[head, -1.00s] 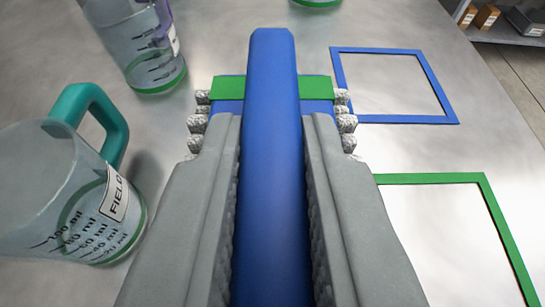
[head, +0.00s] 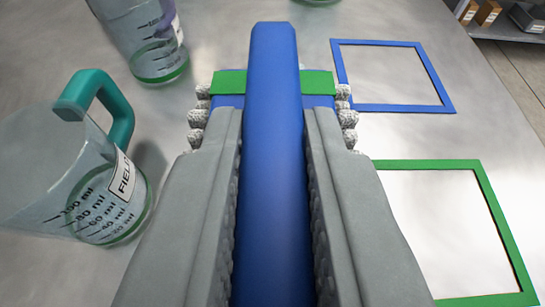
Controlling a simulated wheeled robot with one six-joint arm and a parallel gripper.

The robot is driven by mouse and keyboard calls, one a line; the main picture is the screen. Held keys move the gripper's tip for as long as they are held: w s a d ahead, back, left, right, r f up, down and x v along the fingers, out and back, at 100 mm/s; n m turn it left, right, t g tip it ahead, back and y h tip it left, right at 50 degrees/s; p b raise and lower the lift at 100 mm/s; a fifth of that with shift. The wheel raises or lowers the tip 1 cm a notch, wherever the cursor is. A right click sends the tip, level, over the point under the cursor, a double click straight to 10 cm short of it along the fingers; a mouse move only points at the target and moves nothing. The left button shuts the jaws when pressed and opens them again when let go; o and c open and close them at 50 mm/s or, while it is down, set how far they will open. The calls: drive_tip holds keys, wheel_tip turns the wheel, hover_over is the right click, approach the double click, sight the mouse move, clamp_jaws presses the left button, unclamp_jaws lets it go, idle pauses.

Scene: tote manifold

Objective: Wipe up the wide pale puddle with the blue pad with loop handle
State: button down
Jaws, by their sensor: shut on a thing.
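My gripper (head: 272,190) is shut on the blue loop handle (head: 272,70) of the pad, with one grey finger on each side of it. The pad (head: 230,101) shows under the handle as a blue block with a green band and grey, rough fringe at both sides. The handle and fingers hide most of the pad. I cannot tell whether the pad touches the table. I see no clear pale puddle on the grey table; anything under the pad or fingers is hidden.
A beaker with a teal handle and FIELD label (head: 85,190) stands close at the left. Another beaker (head: 145,40) stands behind it. A blue square outline (head: 390,108) and a green one (head: 425,165) lie on the table (head: 350,20) at the right. Shelved boxes (head: 488,12) are beyond the edge.

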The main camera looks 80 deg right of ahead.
sight(277, 92)
drive_tip(key=shift+w+d+f, duration=0.15)
drive_tip(key=shift+d, duration=2.5)
drive_tip(key=shift+w+d+r, duration=0.1)
drive_tip(key=shift+w+d, duration=0.05)
drive_tip(key=shift+d, duration=1.4)
drive_tip(key=shift+w+d+r, duration=0.1)
drive_tip(key=shift+w+d, duration=0.05)
drive_tip(key=shift+d, duration=1.35)
drive_tip(key=shift+w+d+f, duration=0.1)
drive_tip(key=shift+d+f, duration=0.05)
drive_tip(key=shift+d, duration=1.45)
drive_tip(key=shift+r, duration=3)
drive_tip(key=shift+r, duration=0.1)
drive_tip(key=shift+r, duration=1.45)
